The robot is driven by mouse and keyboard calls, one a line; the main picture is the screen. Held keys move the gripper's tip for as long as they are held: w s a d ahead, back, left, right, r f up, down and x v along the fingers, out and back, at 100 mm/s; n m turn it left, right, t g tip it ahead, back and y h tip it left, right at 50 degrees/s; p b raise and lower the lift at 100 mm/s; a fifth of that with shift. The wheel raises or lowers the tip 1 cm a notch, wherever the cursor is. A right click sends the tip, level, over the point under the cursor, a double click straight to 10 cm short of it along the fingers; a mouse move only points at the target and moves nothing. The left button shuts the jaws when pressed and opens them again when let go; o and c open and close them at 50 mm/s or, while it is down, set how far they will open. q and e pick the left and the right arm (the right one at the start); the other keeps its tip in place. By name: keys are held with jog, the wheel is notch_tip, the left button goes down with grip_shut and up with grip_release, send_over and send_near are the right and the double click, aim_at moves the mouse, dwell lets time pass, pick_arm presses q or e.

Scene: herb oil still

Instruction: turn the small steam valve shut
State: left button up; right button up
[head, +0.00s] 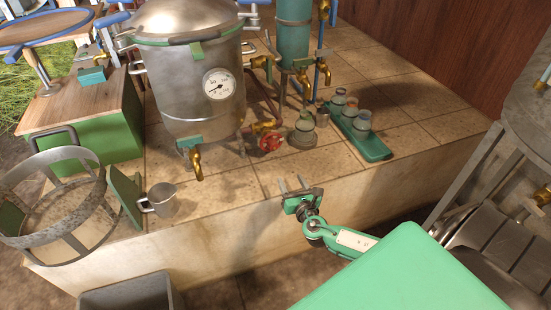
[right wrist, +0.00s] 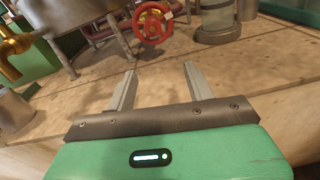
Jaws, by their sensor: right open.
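The small steam valve has a red handwheel (head: 269,142) on a brass body, low beside the steel still pot (head: 190,80). In the right wrist view the red handwheel (right wrist: 153,22) is near the top, ahead of the fingers. My right gripper (head: 292,185) is open and empty at the front edge of the tiled platform, short of the valve and apart from it. Its two fingers (right wrist: 159,82) stand apart in the right wrist view. My left gripper is not in view.
A glass jar (head: 303,132) stands right beside the valve. A green tray (head: 366,142) with several jars is further right. A brass tap (head: 197,163) juts from the pot, and a metal mug (head: 163,200) stands at the left. Bare tiles (head: 235,185) lie in front of the valve.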

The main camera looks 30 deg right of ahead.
aim_at(274, 148)
jog(key=shift+n+t, duration=0.3)
jog(key=shift+n, duration=0.3)
jog(key=x, duration=0.4)
jog(key=r+x, duration=0.1)
jog(key=x, duration=0.4)
jog(key=b+x, duration=0.1)
jog(key=x, duration=0.3)
jog(key=shift+w+a+r, duration=0.25)
jog(key=shift+w, duration=0.35)
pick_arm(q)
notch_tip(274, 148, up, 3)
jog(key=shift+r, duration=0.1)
pick_arm(e)
jog(key=shift+d, duration=0.1)
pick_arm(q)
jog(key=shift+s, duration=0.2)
pick_arm(e)
jog(key=shift+c, duration=0.3)
jog(key=c, duration=0.9)
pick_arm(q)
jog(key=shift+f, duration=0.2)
